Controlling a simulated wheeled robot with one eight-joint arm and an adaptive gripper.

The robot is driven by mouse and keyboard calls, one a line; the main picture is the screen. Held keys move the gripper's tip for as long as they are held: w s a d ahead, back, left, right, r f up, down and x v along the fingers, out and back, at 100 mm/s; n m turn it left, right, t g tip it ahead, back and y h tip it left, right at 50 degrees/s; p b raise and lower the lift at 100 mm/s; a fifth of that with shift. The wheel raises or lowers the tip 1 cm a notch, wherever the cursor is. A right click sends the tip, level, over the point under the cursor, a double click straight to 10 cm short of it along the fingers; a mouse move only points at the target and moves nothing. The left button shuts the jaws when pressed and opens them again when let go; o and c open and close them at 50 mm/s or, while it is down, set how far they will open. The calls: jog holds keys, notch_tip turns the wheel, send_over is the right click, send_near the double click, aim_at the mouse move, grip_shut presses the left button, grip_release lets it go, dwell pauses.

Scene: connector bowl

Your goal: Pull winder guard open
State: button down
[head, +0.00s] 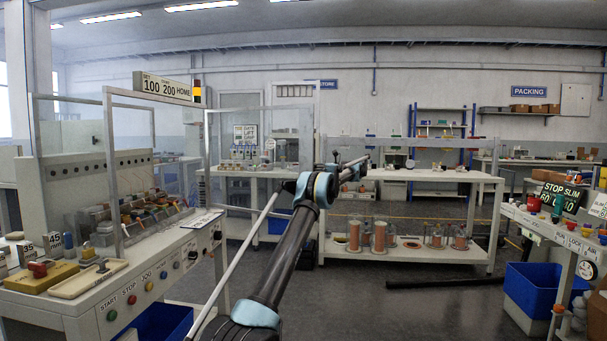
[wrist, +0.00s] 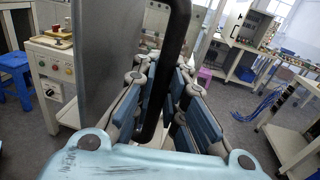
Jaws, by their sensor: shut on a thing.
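The winder (head: 130,210) stands at the left in the head view, with a pale frame, clear panels and a row of buttons along its front. A clear, pale-framed panel (head: 240,125) stands out to the right of it and looks like the guard. My gripper (head: 357,164) is at the end of my outstretched arm, small in the head view. In the wrist view my gripper (wrist: 164,85) is shut on a black bar handle (wrist: 176,40), which runs between the blue-padded fingers. A grey panel (wrist: 112,55) is close beside the handle on the left. The grip's far side is hidden.
A workbench (head: 430,178) with copper spools (head: 380,237) on its lower shelf stands ahead. A control bench (head: 560,232) and blue bin (head: 530,288) are at the right. A dark bar (head: 445,283) lies on the floor. The floor between the benches is mostly clear.

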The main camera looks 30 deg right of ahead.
jog(key=shift+w+d+r, duration=0.1)
jog(key=shift+w+d, duration=0.25)
jog(key=shift+d, duration=0.15)
jog(key=shift+w, duration=0.15)
jog(key=c, duration=1.6)
grip_release()
